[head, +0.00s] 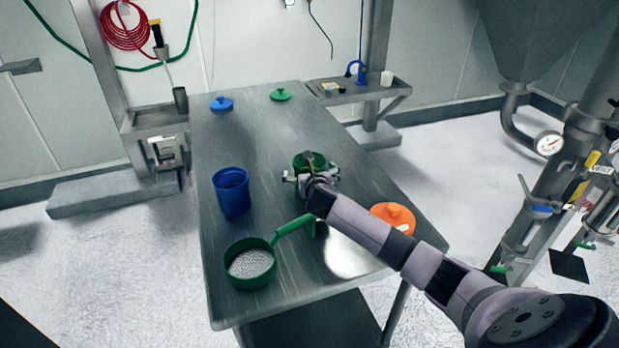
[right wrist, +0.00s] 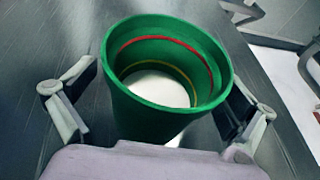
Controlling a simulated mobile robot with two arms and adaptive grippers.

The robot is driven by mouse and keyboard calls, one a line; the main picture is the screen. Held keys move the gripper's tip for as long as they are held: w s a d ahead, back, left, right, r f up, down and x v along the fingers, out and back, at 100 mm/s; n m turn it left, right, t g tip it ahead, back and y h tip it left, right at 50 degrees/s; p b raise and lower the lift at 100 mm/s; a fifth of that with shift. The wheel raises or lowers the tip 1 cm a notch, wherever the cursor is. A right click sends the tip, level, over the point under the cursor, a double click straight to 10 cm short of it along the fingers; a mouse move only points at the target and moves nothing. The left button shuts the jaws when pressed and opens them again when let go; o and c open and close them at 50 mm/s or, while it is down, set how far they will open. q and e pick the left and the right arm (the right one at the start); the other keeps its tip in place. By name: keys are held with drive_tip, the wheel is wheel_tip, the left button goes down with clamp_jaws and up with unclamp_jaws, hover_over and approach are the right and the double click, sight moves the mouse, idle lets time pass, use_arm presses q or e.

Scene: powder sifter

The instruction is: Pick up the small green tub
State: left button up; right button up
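The small green tub (head: 309,158) stands upright on the metal table, partly hidden by my right gripper (head: 311,175). In the right wrist view the green tub (right wrist: 155,112) fills the middle, with a red and a yellow line inside and something white at the bottom. My right gripper (right wrist: 160,95) is open, with one finger on each side of the tub. A gap shows at the left finger; the right finger is close to the wall, and I cannot tell if it touches. My left gripper is not in view.
On the table (head: 240,135) are a blue tub (head: 232,195), a green sieve (head: 248,283) with pale grains and a handle, an orange lid (head: 393,216), a blue lid (head: 221,104) and a green lid (head: 280,95).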

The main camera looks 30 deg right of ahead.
drive_tip(key=c, duration=1.4)
drive_tip(key=shift+r, duration=0.1)
wheel_tip(320, 180, up, 20)
drive_tip(key=shift+f, duration=0.1)
wheel_tip(320, 180, up, 5)
drive_tip(key=p, duration=0.6)
drive_tip(key=shift+p, duration=0.35)
